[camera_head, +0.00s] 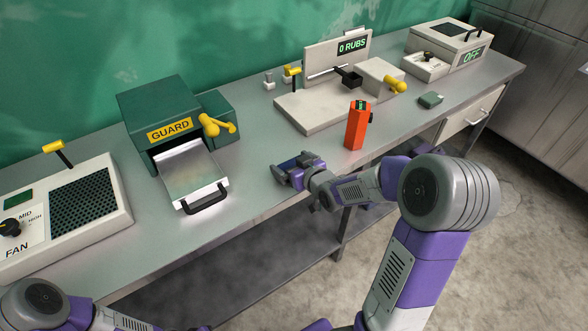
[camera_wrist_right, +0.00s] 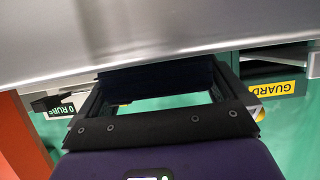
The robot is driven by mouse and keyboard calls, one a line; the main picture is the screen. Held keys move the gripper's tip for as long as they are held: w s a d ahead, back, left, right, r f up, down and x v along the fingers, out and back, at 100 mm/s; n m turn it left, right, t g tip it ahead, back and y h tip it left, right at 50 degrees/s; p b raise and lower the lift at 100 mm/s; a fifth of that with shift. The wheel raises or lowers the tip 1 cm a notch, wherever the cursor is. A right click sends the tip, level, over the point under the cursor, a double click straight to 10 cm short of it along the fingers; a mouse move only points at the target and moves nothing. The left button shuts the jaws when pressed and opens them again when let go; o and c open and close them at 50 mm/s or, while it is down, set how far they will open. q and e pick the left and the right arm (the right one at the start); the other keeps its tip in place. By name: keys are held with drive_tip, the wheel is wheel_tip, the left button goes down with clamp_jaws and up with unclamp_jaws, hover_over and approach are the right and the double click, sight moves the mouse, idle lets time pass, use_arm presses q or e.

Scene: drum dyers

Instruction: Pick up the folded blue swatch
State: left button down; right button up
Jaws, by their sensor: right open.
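My right gripper (camera_head: 284,173) is low over the front part of the grey bench, between the metal tray and the orange holder. Its jaws are open. In the right wrist view, a dark navy folded piece, seemingly the blue swatch (camera_wrist_right: 158,78), lies between the two black fingers, close to the bench top. In the head view a dark blue patch (camera_head: 291,163) shows at the fingers, mostly hidden by the gripper. I cannot tell whether the fingers touch it. My left arm shows only at the lower left; its gripper is out of view.
A green GUARD machine (camera_head: 160,110) with a metal tray (camera_head: 188,172) stands to the left. An orange holder (camera_head: 357,127) stands to the right. The rub tester (camera_head: 310,107) is behind it. A small grey-green block (camera_head: 431,99) lies further right. A fan unit (camera_head: 85,205) is far left.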

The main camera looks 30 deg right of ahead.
drive_tip(key=c, duration=0.7)
drive_tip(key=shift+r, duration=0.1)
